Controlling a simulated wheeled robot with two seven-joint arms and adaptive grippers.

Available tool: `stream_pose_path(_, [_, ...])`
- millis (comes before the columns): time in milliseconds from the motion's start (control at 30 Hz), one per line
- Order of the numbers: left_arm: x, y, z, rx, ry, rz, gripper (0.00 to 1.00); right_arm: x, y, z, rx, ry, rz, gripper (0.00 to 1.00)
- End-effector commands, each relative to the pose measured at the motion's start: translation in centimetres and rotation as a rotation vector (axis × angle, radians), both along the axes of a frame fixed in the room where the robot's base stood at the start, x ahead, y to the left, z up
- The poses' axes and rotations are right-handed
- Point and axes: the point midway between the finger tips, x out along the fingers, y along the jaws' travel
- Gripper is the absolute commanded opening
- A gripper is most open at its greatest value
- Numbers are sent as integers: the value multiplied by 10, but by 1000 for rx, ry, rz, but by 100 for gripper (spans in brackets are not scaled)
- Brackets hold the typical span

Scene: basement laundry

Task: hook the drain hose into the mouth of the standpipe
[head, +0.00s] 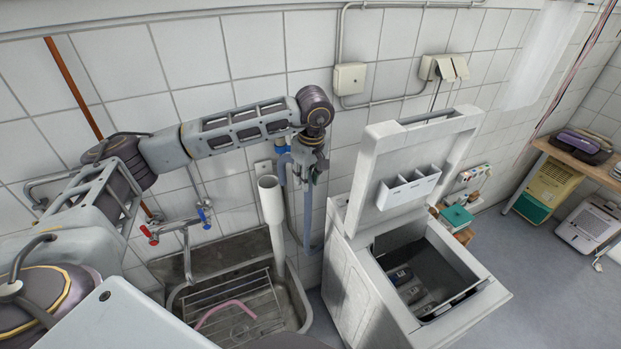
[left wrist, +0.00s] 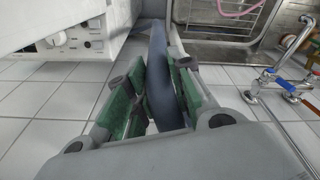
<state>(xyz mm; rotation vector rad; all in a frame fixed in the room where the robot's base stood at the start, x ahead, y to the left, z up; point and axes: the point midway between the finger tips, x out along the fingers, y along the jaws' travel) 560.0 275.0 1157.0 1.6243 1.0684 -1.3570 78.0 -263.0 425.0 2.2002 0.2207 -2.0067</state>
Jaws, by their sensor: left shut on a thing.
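The grey-blue drain hose (head: 307,215) hangs down beside the washing machine's left side. My left gripper (head: 306,168) is shut on the hose near its upper part, close to the wall. In the left wrist view the hose (left wrist: 162,72) runs between the green-padded fingers (left wrist: 160,95). The hose is apart from the mouth. The hose's free end is hard to make out. My right gripper is not in view.
The metal sink (head: 297,289) holds a wire rack and a pink hose (head: 222,312). A tap with red and blue handles (head: 178,228) stands behind it. The top-loading washing machine (head: 345,265) has its lid up at right.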

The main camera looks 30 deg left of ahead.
Motion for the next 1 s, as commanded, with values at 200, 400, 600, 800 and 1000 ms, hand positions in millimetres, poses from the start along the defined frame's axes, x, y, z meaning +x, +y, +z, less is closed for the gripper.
stream_pose_path(200, [2,10,0,0,0,2,0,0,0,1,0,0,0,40])
stream_pose_path(400, [3,18,0,0,0,1,0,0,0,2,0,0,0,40])
stream_pose_path(600, [5,26,-1,0,0,1,0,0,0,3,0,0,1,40])
stream_pose_path(800, [6,34,-1,0,0,1,0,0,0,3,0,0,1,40])
stream_pose_path(1000, [8,42,-2,0,0,1,0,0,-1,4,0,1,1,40])
